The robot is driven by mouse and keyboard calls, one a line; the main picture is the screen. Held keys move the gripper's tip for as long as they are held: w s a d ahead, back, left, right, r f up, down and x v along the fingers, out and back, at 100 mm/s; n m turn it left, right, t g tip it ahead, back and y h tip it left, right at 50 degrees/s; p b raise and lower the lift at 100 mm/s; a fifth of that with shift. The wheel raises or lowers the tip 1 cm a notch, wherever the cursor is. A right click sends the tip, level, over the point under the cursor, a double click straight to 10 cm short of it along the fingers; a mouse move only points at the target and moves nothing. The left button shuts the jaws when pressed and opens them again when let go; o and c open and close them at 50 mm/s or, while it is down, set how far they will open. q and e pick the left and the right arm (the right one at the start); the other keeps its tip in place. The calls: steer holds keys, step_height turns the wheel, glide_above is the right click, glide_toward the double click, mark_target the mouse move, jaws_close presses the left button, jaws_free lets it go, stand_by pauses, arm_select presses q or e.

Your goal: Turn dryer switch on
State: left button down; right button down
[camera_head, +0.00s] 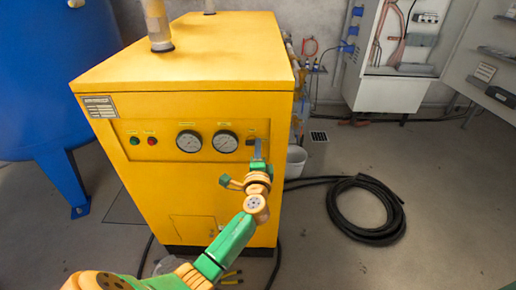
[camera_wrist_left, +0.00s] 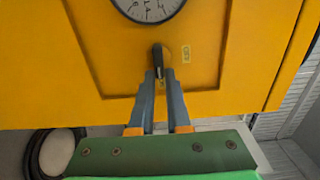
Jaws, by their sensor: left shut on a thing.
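The dryer (camera_head: 185,60) is a large yellow cabinet with a front control panel. The dryer switch (camera_wrist_left: 158,55) is a small dark lever at the panel's right end, below a gauge in the left wrist view. In the head view my left gripper (camera_head: 257,152) reaches up to it and largely hides it. In the left wrist view the two grey fingers of my left gripper (camera_wrist_left: 160,77) converge on the lever's lower end and are shut on it. The lever looks about upright in the wrist view. My right gripper is not in view.
Two round gauges, the left one (camera_head: 189,141) and the right one (camera_head: 225,141), sit beside the switch. A green button (camera_head: 134,141) and a red button (camera_head: 152,141) are further left. A blue tank (camera_head: 50,70) stands left. A coiled black hose (camera_head: 333,205) lies on the floor at right.

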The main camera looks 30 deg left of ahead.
arm_select(q)
steer(key=shift+f, duration=0.15)
steer(key=c, duration=0.9)
jaws_free()
steer(key=v, duration=0.7)
steer(key=shift+s, duration=0.1)
